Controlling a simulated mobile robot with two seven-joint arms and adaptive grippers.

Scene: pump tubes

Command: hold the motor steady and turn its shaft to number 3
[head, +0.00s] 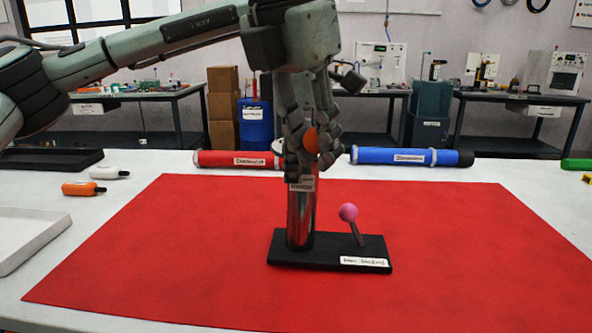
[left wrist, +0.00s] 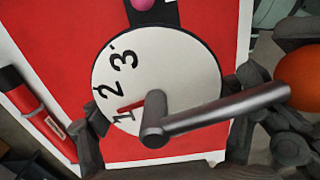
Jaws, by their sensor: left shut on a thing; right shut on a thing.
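The motor (head: 300,217) is a shiny upright cylinder on a black base (head: 332,254) with a pink-knobbed lever (head: 349,213). The left wrist view looks down on its white dial (left wrist: 185,70), marked 1, 2 and 3. A red pointer (left wrist: 132,105) on the dial lies by number 1. A grey shaft arm (left wrist: 225,111) runs from the dial to an orange knob (left wrist: 302,76) at the right edge. My left gripper (head: 298,168) is shut around the motor's upper end.
The base stands on a red mat (head: 180,250). A red tube (head: 225,159) and a blue tube (head: 400,156) lie behind. The mat around the base is clear.

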